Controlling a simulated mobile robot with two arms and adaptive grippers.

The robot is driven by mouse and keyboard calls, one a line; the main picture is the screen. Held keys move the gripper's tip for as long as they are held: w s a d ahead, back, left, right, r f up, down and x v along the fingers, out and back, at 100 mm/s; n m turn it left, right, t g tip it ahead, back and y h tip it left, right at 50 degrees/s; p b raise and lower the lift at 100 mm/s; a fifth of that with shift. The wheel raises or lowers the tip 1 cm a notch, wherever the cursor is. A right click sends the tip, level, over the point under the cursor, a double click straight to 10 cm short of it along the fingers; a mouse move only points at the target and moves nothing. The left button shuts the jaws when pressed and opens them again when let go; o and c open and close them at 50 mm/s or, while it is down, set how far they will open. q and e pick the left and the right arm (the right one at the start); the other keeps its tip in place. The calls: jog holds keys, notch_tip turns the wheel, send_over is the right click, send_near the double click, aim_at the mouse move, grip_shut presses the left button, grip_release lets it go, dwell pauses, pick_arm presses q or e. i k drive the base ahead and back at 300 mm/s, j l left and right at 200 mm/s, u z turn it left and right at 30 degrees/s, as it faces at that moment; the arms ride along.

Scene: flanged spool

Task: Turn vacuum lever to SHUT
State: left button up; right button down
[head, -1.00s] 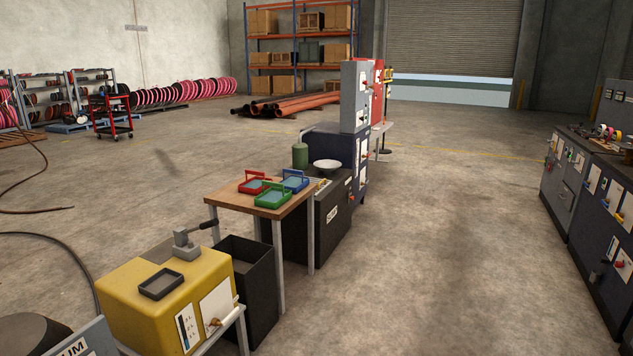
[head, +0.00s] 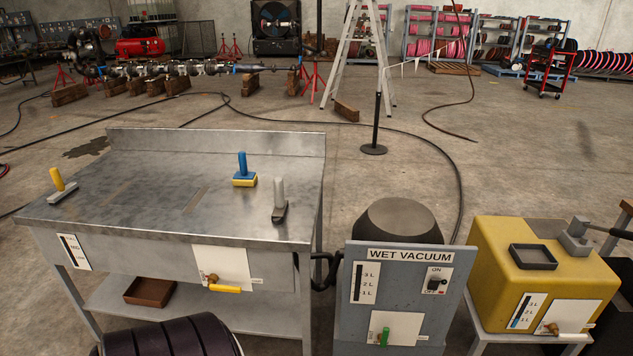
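The wet vacuum (head: 350,310) stands right of centre in the head view, with a grey front panel reading WET VACUUM and a dark rounded drum (head: 399,219) behind it. Its green lever (head: 384,337) sits low on a white plate (head: 405,326) and appears upright. A small label lies right of the lever, too small to read. An ON/OFF switch (head: 437,284) and a litre gauge (head: 365,283) are above the plate. Neither of my grippers is in view.
A metal bench (head: 130,200) stands left, with a yellow-handled valve (head: 228,289) on its front and brushes on top. A yellow box-shaped machine (head: 500,263) stands close right. A dark ribbed object (head: 170,340) fills the bottom left. Open floor lies behind the vacuum.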

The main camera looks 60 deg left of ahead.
aim_at(382, 338)
jog(key=u, duration=1.45)
